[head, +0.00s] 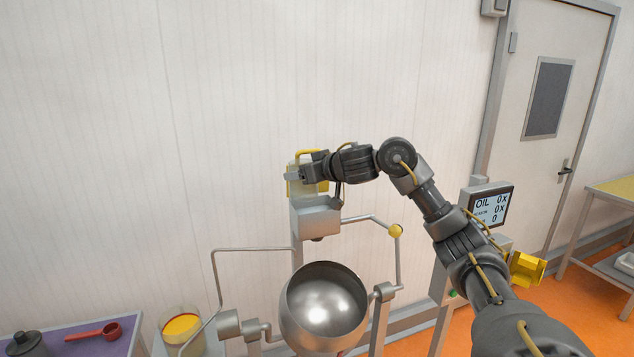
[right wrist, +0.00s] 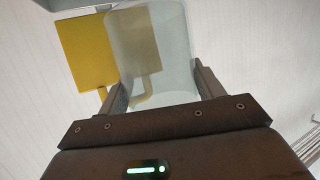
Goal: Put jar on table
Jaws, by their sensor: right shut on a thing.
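My right gripper (head: 302,172) reaches in from the right, up at the top of the metal machine (head: 317,219). In the right wrist view the right gripper (right wrist: 160,86) is shut on a clear, empty-looking jar (right wrist: 150,45), with one finger on each side of it. A purple-topped table (head: 75,347) shows at the lower left. My left gripper is not in view.
A yellow plate (right wrist: 82,50) is beside and behind the jar. A round steel bowl (head: 323,308) hangs below. The table holds a red scoop (head: 95,333) and a dark lidded pot (head: 27,344). A clear container with yellow contents (head: 182,328) stands near it. A display (head: 490,208) is at right.

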